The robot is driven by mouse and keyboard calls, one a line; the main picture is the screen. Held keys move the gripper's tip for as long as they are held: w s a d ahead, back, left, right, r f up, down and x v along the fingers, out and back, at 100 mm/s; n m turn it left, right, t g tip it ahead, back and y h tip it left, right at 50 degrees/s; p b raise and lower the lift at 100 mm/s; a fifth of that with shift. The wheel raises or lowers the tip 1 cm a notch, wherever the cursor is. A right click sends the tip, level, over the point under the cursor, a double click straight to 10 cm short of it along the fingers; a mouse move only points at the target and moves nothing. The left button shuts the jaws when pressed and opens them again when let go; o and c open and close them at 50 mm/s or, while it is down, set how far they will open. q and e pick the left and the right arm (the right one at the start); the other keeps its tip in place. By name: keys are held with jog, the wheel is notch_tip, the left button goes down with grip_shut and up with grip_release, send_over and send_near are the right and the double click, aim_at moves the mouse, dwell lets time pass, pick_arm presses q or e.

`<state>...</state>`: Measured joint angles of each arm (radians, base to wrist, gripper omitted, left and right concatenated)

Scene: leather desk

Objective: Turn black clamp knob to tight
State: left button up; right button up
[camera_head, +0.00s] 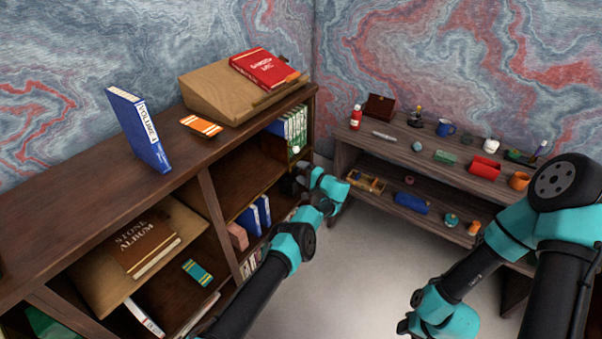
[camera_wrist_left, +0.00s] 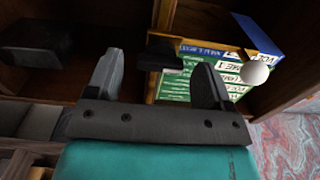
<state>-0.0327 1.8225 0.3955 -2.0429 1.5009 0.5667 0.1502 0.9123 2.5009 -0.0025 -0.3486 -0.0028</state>
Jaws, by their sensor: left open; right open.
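A dark blocky piece (camera_wrist_left: 158,52) shows between and beyond the fingertips of my left gripper (camera_wrist_left: 157,66) in the left wrist view. It may be the black clamp knob, but its shape is too dark to be sure. The open fingers stand apart on either side of it in the picture, and I cannot tell whether they touch it. In the head view my left gripper (camera_head: 291,185) is at the front of the bookcase's right end, below a small white ball (camera_head: 296,150). My right gripper (camera_head: 404,326) is open, low over the floor, partly hidden by its own arm.
Green and white volumes (camera_wrist_left: 198,85) stand just beyond the left fingers, with the white ball (camera_wrist_left: 256,73) beside them. Another dark block (camera_wrist_left: 35,46) is at left. The bookcase (camera_head: 60,215) holds books; a side shelf (camera_head: 462,172) holds small items. The floor (camera_head: 350,270) between is clear.

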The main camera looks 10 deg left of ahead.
pick_arm(q)
jog(key=v, duration=1.7)
jog(key=s+a+f+m+g+h, duration=0.35)
jog(key=a+f+h, duration=0.3)
jog(key=f, duration=0.45)
jog(key=s+a+f+g+h, duration=0.2)
jog(key=s+f+h, duration=0.1)
jog(key=s, duration=0.3)
jog(key=s+a+f+g+h, duration=0.2)
jog(key=s+f+h, duration=0.1)
jog(key=s, duration=0.3)
jog(key=s+a+r+n+h, duration=0.2)
jog(key=s+r+n, duration=0.1)
jog(key=s, duration=0.7)
jog(key=s+a+r+n+t+h, duration=0.1)
jog(key=s+a+r+n+h, duration=0.1)
jog(key=s, duration=0.9)
jog(key=s+a+r+n+t+h, duration=0.1)
jog(key=s+r+n+h, duration=0.3)
jog(key=s, duration=0.6)
notch_tip(320, 180, up, 2)
jog(key=shift+s+a+r+n, duration=0.2)
jog(key=shift+a+n, duration=0.15)
jog(key=shift+a, duration=0.2)
